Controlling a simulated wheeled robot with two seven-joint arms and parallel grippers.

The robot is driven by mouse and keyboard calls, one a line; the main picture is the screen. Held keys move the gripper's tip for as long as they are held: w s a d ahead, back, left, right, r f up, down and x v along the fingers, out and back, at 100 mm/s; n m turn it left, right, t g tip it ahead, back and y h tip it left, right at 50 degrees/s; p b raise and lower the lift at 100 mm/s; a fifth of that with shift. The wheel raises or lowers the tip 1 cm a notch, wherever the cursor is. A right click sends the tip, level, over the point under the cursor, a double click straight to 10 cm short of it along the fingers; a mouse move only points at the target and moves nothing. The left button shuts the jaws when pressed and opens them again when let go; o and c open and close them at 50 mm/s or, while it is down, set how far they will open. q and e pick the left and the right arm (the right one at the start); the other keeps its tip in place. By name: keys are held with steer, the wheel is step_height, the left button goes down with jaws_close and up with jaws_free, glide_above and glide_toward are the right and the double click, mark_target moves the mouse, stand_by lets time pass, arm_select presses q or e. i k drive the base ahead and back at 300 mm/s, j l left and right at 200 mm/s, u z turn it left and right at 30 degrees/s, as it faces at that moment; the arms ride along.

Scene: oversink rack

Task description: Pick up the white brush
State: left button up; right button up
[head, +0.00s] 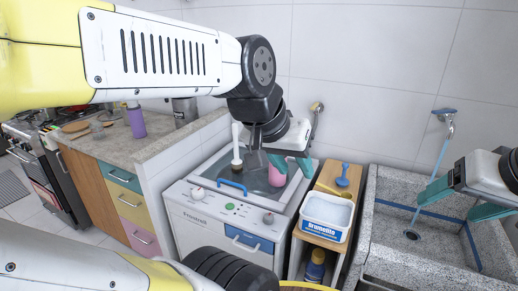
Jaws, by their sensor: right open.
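The white brush (236,142) stands upright on the top of the white washing machine (215,222), with a white handle and a brownish lower end. My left gripper (295,171) is above the right part of the machine's top, to the right of the brush and apart from it. Its teal fingers are spread, and a pink bottle (276,177) shows close to them; I cannot tell whether they touch. My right gripper (446,209) is open over the stone sink (374,217) at the right, far from the brush.
A blue handle (231,188) lies in front of the brush. A wooden shelf (328,181) between machine and sink holds a blue brush (343,176) and a white and blue tub (326,214). A counter (158,144) with a purple bottle (136,121) stands at the left.

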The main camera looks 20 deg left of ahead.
mark_target(236, 163)
steer(key=i+j, duration=0.1)
steer(key=j, duration=0.3)
steer(key=i+j, duration=0.1)
steer(key=j, duration=0.7)
steer(key=i+j, duration=0.15)
steer(key=j, duration=0.2)
